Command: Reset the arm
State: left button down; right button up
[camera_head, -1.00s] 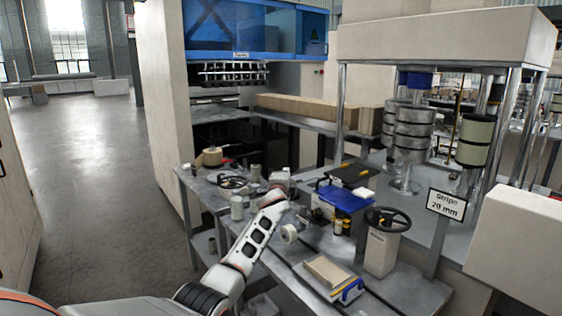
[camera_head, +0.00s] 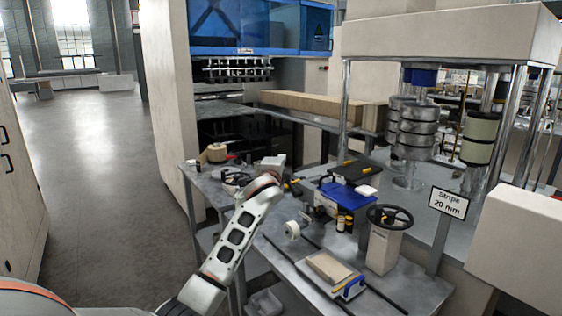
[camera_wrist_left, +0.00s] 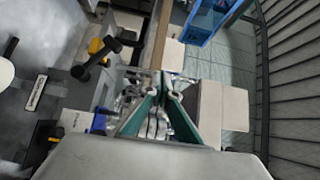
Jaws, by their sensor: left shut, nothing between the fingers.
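My left arm (camera_head: 243,225) reaches in from the bottom left of the head view, over the near side of the metal workbench (camera_head: 275,262). Its wrist end is raised above the bench, and the fingers cannot be made out clearly there. In the left wrist view, my left gripper (camera_wrist_left: 165,85) has its teal-sided fingers together at the tips, with nothing held between them. My right gripper is not in view.
Open floor (camera_head: 105,170) lies at left.

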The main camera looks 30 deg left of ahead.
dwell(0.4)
pick_arm(q)
jog(key=s+d+f+n+g+h, duration=0.15)
jog(key=s+d+f, duration=0.25)
jog(key=s+f, duration=0.65)
jog(key=s+d+f+n+g, duration=0.1)
jog(key=s+d+f+g, duration=0.25)
jog(key=s+f, duration=0.75)
jog(key=s+d+f+n+g, duration=0.15)
jog(key=s+f, duration=0.25)
jog(key=s, duration=0.5)
jog(key=s+d+f+n+g, duration=0.15)
jog(key=s+f, duration=0.25)
jog(key=s, duration=0.5)
jog(key=s+d+f+n+g, duration=0.1)
jog(key=s+d+f, duration=0.3)
jog(key=s, duration=0.5)
jog(key=w+d+f+n+t+h, duration=0.1)
jog(key=d+f+n+t+h, duration=0.1)
jog(key=d+f+h, duration=0.5)
jog(key=d+f+n, duration=0.1)
jog(key=d+f, duration=0.4)
jog(key=f, duration=0.4)
jog(key=shift+d+f+t, duration=0.25)
jog(key=shift+d+t, duration=0.15)
